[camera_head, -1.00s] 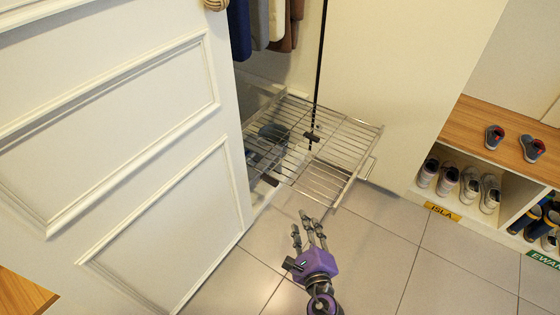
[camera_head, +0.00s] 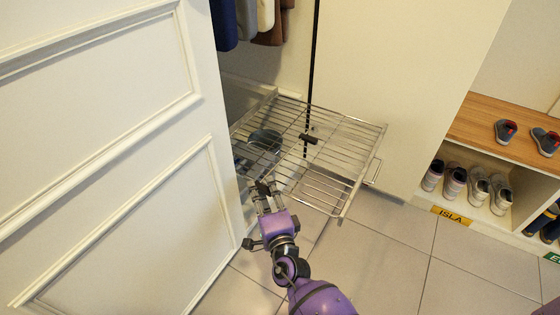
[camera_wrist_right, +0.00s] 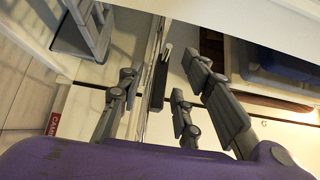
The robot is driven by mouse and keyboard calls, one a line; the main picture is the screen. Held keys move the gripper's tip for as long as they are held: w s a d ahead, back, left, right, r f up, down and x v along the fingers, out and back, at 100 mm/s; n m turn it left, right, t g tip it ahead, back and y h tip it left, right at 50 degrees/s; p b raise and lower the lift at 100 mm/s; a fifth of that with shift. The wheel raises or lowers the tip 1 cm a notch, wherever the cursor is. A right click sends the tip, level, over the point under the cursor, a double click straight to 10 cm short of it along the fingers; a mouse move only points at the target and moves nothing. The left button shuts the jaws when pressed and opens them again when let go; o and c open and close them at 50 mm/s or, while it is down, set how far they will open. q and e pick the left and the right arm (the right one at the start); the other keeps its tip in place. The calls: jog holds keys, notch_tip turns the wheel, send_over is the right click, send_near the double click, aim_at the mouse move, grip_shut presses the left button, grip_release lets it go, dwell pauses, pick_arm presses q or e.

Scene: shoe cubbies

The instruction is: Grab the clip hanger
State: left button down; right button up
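The clip hanger shows as a black clip (camera_head: 309,138) on the wire rack, with a second dark clip by my right gripper's fingertips. Its thin metal bar is hard to tell from the rack wires. My right gripper (camera_head: 266,192) is at the rack's near left edge, fingers pointing to the rack. In the right wrist view, a dark clip (camera_wrist_right: 158,84) lies between the spread fingers of my right gripper (camera_wrist_right: 160,92), with gaps visible beside it. I cannot tell whether any finger touches it. My left gripper is not in view.
The wire rack (camera_head: 343,155) juts out of the wardrobe above the tiled floor. A white panelled door (camera_head: 110,130) stands close to the left of my right arm. Clothes (camera_head: 270,20) hang above. Shoe cubbies (camera_head: 500,140) are at the right. Floor tiles right of my arm are clear.

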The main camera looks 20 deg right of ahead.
jog(key=shift+w, duration=0.15)
jog(key=shift+c, duration=0.2)
grip_shut()
jog(key=shift+r, duration=0.15)
